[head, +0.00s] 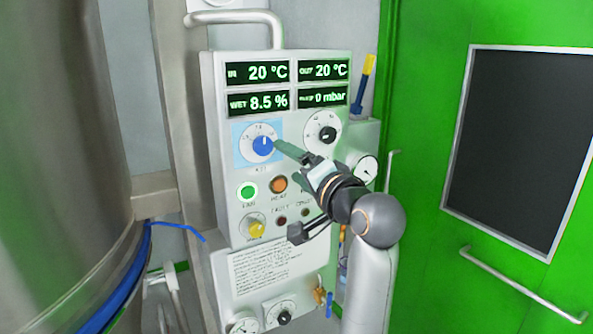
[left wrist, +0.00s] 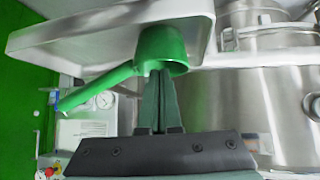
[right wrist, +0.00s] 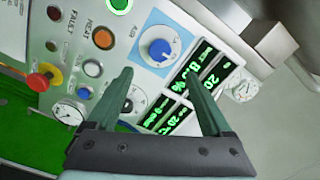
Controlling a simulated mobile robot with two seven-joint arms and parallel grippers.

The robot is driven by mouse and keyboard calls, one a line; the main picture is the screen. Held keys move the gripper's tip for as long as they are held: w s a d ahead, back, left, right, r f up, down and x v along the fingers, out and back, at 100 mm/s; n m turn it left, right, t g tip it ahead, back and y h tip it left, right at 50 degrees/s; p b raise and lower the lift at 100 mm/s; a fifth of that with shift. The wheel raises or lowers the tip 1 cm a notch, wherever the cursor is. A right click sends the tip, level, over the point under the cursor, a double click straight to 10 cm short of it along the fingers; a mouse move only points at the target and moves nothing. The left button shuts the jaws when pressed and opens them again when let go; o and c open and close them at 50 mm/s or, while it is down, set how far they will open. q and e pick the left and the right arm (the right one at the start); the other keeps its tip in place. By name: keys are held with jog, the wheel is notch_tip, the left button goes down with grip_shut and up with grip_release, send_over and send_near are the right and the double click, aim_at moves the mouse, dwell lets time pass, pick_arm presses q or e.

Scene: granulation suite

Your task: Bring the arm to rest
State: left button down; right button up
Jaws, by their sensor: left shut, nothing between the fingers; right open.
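My right gripper (head: 293,153) is in front of the control panel (head: 240,180), with one finger close by the blue knob (head: 262,146) in the head view. Whether it touches the knob I cannot tell. In the right wrist view my right gripper (right wrist: 160,80) is open and empty, its fingers wide apart, with the blue knob (right wrist: 160,50) beyond the gap. My left gripper (left wrist: 159,78) shows only in its own wrist view. Its fingers are shut together, with nothing held. The tips end at the green cup-shaped part with a handle (left wrist: 160,45); contact is unclear.
The panel has displays (head: 257,72), a black knob (head: 327,134), lit buttons (head: 247,190) and a yellow knob (head: 256,229). A large steel vessel (head: 60,130) stands left, a green door (head: 430,130) right. A pale tray (left wrist: 100,30) is above my left gripper.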

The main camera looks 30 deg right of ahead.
jog(key=shift+s, duration=0.6)
